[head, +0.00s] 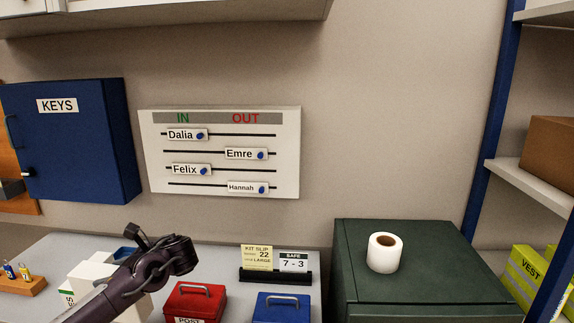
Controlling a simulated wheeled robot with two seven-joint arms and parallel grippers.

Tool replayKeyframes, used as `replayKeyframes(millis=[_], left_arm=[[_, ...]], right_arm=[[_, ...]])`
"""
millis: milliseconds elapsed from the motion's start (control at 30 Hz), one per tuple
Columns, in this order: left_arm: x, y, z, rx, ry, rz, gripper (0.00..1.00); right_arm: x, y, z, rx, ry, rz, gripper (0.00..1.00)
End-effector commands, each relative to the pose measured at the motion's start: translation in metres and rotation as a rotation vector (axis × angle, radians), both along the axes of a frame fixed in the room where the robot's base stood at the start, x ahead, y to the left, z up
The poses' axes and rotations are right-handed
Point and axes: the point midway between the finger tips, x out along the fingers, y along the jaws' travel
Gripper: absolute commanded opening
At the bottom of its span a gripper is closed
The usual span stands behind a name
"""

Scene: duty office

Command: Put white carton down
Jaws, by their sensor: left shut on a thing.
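The white carton (88,272) is at the lower left of the head view, over the grey desktop. Green lettering shows on its left side, only partly readable. My left gripper (150,262) comes in from the lower left, in front of the carton, and hides part of it. It is shut on the carton; the fingertips' contact is hard to see. I cannot tell whether the carton's base touches the desk. My right gripper is not in view.
On the grey desk (222,262) are a red box (193,306), a blue box (282,310), a slip holder (275,275) and a wooden key block (22,285). A dark green cabinet (425,265) bearing a white roll (384,253) stands at right.

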Motion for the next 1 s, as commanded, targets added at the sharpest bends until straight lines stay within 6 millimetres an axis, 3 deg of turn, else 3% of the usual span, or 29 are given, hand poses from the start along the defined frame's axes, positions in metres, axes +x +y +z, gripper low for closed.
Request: replayKeyframes(millis=[367,567,1000], left_arm=[[-0.011,-0.023,0.011,0.001,-0.001,-0.166,0.05],[-0.022,-0.047,0.021,0.003,-0.002,-0.338,0.05],[-0.073,-0.162,0.069,0.001,-0.003,-1.147,0.05]], right_arm=[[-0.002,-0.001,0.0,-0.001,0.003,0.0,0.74],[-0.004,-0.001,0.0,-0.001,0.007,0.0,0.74],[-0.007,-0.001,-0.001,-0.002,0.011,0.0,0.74]])
